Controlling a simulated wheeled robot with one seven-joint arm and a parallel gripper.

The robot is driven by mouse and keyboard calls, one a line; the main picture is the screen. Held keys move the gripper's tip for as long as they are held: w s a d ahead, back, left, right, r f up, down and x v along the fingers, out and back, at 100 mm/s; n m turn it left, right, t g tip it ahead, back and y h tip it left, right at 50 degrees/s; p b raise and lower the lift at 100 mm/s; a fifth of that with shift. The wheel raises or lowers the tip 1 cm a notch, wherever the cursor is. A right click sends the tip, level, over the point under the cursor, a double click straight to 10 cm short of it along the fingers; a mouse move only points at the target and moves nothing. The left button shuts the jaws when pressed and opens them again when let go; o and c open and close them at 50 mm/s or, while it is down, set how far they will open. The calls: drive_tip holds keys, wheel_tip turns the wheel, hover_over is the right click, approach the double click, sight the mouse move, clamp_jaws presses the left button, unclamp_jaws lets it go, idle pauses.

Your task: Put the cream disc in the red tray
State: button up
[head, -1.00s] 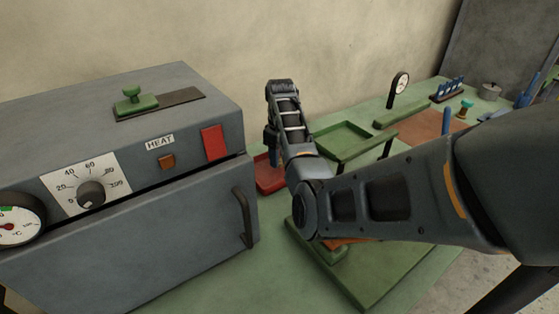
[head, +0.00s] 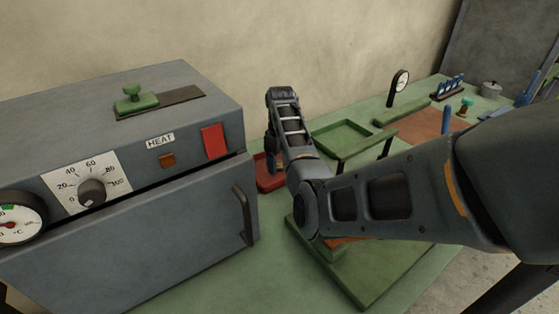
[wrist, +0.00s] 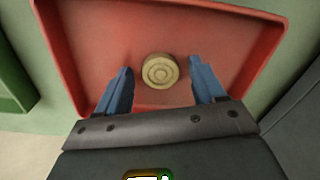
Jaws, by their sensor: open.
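The cream disc (wrist: 160,71) lies in the red tray (wrist: 88,60) in the wrist view, with rings on its top face. It is near the tray's middle. My gripper (wrist: 163,80) is open, its two blue fingers apart on either side of the disc and lower in the picture. I see no contact between the fingers and the disc. In the head view the red tray (head: 268,184) shows beside the grey oven, partly hidden by my arm.
The grey oven (head: 130,230) with its handle stands left of the tray. A raised green tray (head: 346,138) and a green board (head: 372,290) are to the right. A dial gauge (head: 400,80) stands farther back. The green bench front (head: 225,285) is clear.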

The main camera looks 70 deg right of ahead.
sight(280, 164)
wheel_tip(280, 164, up, 12)
drive_tip(key=p, duration=0.2)
drive_tip(key=shift+r, duration=0.2)
drive_tip(key=shift+d, duration=0.1)
idle(0.7)
